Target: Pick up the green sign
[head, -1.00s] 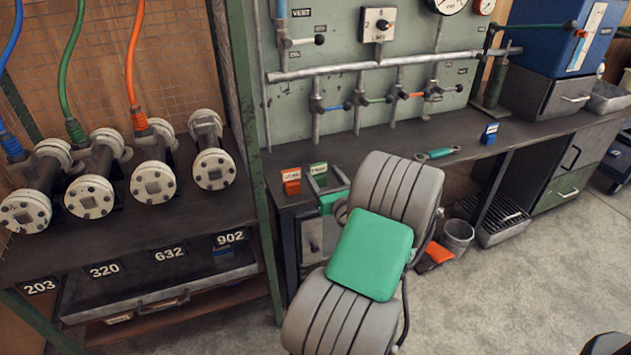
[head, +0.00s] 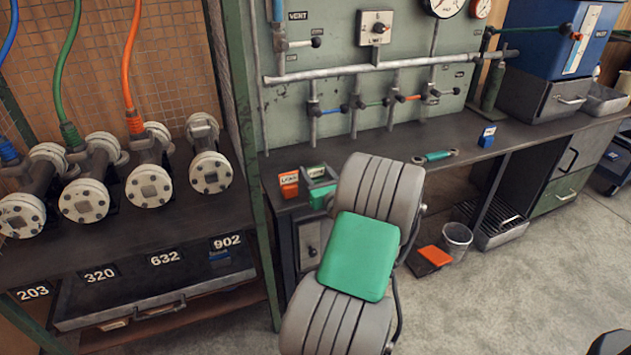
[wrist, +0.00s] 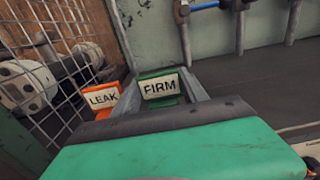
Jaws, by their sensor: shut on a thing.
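The green sign (wrist: 161,88), with a white label reading FIRM, stands between the two grey fingers of my gripper (wrist: 162,92) in the wrist view. My gripper is shut on it. In the head view the green sign (head: 316,171) shows at the left end of the dark workbench, just beyond my gripper (head: 320,182). My arm hides part of the bench near it. I cannot tell whether the sign's base touches the bench.
An orange sign (head: 289,184) reading LEAK stands close left of the green one. A blue sign (head: 487,136) and a green-handled wrench (head: 436,157) are farther right on the workbench (head: 400,146). A green rack post (head: 243,150) stands to the left.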

